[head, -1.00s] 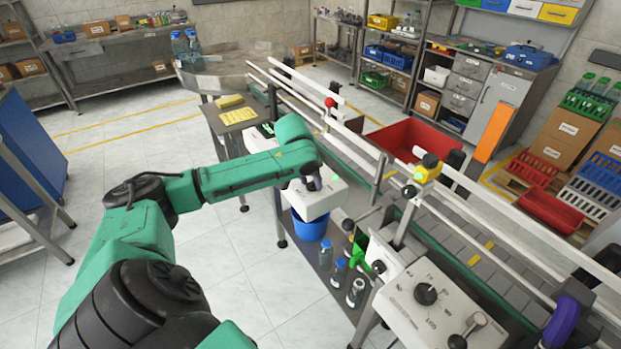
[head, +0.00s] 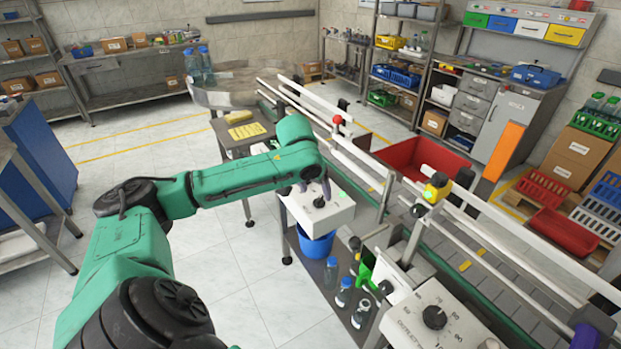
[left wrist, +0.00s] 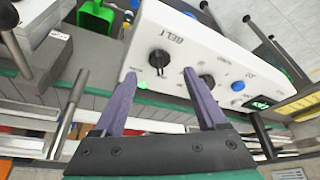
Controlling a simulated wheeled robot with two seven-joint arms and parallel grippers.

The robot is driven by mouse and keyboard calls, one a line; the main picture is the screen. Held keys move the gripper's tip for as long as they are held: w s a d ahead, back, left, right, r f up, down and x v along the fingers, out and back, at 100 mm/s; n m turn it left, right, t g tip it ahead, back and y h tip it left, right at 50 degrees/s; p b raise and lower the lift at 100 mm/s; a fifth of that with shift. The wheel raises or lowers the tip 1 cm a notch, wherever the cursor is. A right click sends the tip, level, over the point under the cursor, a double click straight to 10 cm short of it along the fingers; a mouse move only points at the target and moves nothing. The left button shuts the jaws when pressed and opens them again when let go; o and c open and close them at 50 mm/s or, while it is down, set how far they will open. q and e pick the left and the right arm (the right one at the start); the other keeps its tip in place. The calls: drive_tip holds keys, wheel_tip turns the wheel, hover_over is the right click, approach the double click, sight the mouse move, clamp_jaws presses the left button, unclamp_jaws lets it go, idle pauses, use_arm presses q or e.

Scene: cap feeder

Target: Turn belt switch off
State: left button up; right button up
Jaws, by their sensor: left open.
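The white belt control box (head: 338,216) stands beside the conveyor. In the left wrist view its panel (left wrist: 188,22) reads BELT and carries a black rotary switch (left wrist: 159,59), with a lit green lamp (left wrist: 144,85) near it. The switch also shows in the head view (head: 319,202). My left gripper (left wrist: 160,72) is open, its two purple fingers pointing at the panel. The switch lies in the gap between the fingertips, with nothing gripped. In the head view my left gripper (head: 316,187) is over the box. Part of my right gripper (head: 585,337) shows at the lower right; its jaws are unclear.
A second black knob (left wrist: 207,82), a blue button (left wrist: 238,86) and a green display (left wrist: 262,102) share the panel. A blue bucket (head: 316,244) stands below the box, bottles (head: 344,292) to its front. Conveyor rails (head: 345,160) run behind. Another dial box (head: 410,327) is nearer.

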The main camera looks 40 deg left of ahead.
use_arm(q)
drive_tip(key=v, duration=1)
drive_tip(key=shift+b, duration=0.4)
drive_tip(key=shift+s, duration=0.1)
